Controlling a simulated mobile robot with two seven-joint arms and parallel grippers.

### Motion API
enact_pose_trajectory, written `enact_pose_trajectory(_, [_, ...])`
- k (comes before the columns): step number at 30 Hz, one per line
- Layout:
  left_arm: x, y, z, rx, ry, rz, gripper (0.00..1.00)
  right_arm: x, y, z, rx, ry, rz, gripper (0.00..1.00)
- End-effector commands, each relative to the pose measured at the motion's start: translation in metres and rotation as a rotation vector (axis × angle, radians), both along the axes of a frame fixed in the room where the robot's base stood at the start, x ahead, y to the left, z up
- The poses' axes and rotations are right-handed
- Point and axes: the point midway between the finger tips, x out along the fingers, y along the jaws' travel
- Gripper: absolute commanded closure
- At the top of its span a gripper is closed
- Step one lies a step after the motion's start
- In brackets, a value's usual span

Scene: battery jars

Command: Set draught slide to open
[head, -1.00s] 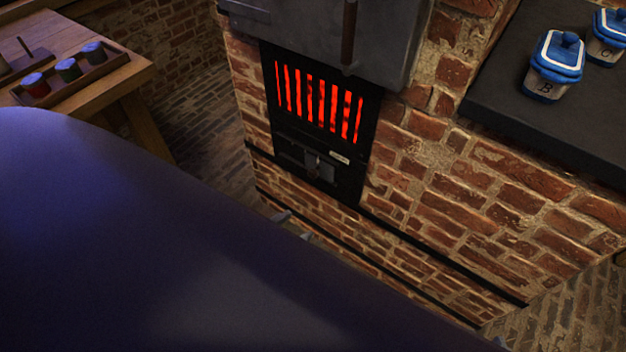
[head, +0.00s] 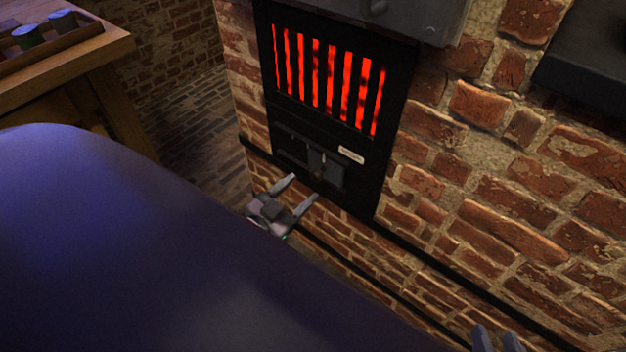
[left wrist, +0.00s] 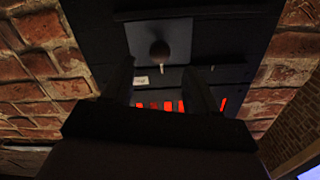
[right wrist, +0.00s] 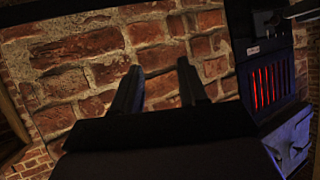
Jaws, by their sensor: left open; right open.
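The draught slide is a dark grey plate (head: 329,169) with a small knob, set in the black furnace front below the glowing red grate (head: 325,80). The left wrist view shows the plate (left wrist: 143,33) and its round dark knob (left wrist: 160,49) from close by. My left gripper (head: 302,188) is open and empty, just in front of and below the slide, its fingers pointing at it. The knob lies ahead of the fingertips, with no contact visible. My right gripper (head: 496,338) is open and empty, low at the right before the brick wall.
A small white label (head: 351,155) sits at the plate's upper right; its text is unreadable. A black ledge (head: 590,75) juts out at upper right. A wooden table with a tray (head: 50,55) stands at left. My dark body fills the lower left.

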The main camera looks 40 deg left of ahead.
Motion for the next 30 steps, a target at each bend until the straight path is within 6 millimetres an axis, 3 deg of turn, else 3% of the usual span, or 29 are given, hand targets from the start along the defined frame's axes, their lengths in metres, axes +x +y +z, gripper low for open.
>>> enact_pose_trajectory(10, [0.046, -0.004, -0.001, 0.0, -0.001, 0.001, 0.42, 0.004, 0.011, -0.005, 0.069, 0.002, 0.014, 0.57])
enact_pose_trajectory(22, [0.053, -0.005, 0.0, -0.001, 0.002, 0.001, 0.42, 0.005, 0.013, -0.004, 0.084, 0.003, 0.018, 0.57])
enact_pose_trajectory(23, [0.053, -0.005, 0.0, -0.001, 0.002, 0.001, 0.48, 0.005, 0.013, -0.004, 0.084, 0.003, 0.018, 0.57])
enact_pose_trajectory(27, [0.053, -0.005, 0.0, -0.001, 0.001, 0.0, 0.94, 0.005, 0.013, -0.004, 0.083, 0.003, 0.019, 0.57])
enact_pose_trajectory(28, [0.053, -0.005, 0.0, -0.001, 0.001, 0.0, 1.0, 0.005, 0.013, -0.004, 0.083, 0.003, 0.019, 0.57])
enact_pose_trajectory(30, [0.053, -0.005, 0.0, -0.001, 0.001, 0.0, 1.0, 0.005, 0.013, -0.004, 0.083, 0.003, 0.019, 0.57])
